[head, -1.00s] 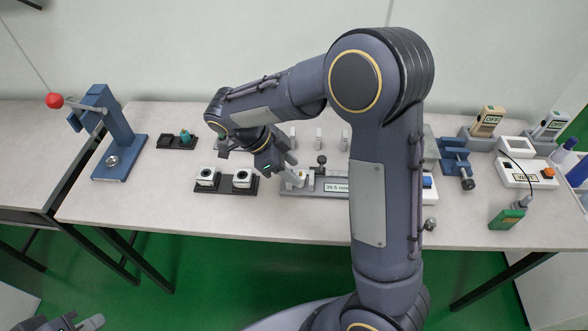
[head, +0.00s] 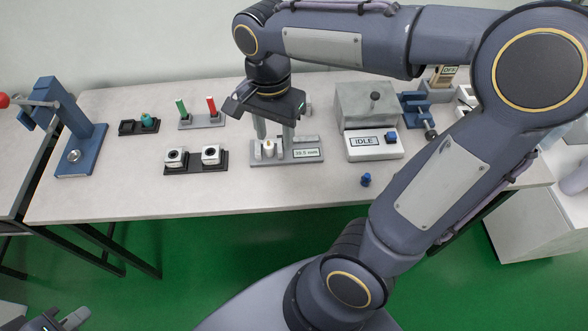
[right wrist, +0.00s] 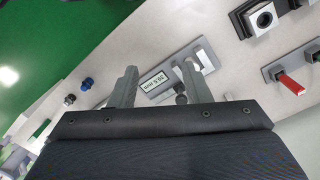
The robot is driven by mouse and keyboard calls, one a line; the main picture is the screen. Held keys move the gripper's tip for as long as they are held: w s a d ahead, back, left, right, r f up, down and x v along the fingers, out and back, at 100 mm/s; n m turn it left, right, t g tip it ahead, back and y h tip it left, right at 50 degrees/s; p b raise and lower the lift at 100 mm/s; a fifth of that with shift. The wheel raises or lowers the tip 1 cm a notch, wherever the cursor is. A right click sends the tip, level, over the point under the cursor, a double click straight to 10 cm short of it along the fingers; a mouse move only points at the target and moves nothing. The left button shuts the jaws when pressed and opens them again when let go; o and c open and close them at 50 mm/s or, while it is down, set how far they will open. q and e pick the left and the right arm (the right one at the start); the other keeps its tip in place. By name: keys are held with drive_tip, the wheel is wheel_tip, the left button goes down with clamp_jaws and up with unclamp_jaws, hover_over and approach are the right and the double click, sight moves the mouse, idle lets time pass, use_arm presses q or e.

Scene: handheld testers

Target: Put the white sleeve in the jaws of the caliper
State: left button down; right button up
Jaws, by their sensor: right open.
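The caliper (head: 302,155) is a grey flat gauge with a display reading about 39.5 mm, lying on the table; it also shows in the right wrist view (right wrist: 153,83). A small pale upright piece (head: 268,148) at its left end may be the white sleeve; I cannot clearly tell it from the jaws around it. My right gripper (head: 273,140) points down over the caliper's left part, fingers apart. In the right wrist view my right gripper (right wrist: 160,85) shows nothing held between its fingers. My left gripper (head: 62,321) is partly visible at the lower left, far from the table.
A holder with two white blocks (head: 211,155) is left of the caliper. A stand with green and red pins (head: 202,122) is behind. An IDLE tester (head: 365,142) is to the right, with a blue knob (head: 366,179) before it. A blue lever press (head: 78,130) stands far left.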

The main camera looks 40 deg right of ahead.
drive_tip(key=s+a+f+n+t+y, duration=0.2)
drive_tip(key=s+n+t, duration=0.4)
drive_tip(key=s+n, duration=0.4)
drive_tip(key=shift+s+n+y, duration=0.2)
drive_tip(key=shift+n+y, duration=0.4)
drive_tip(key=shift+y, duration=0.2)
drive_tip(key=shift+d, duration=0.1)
wheel_tip(320, 180, up, 9)
drive_tip(key=p, duration=0.9)
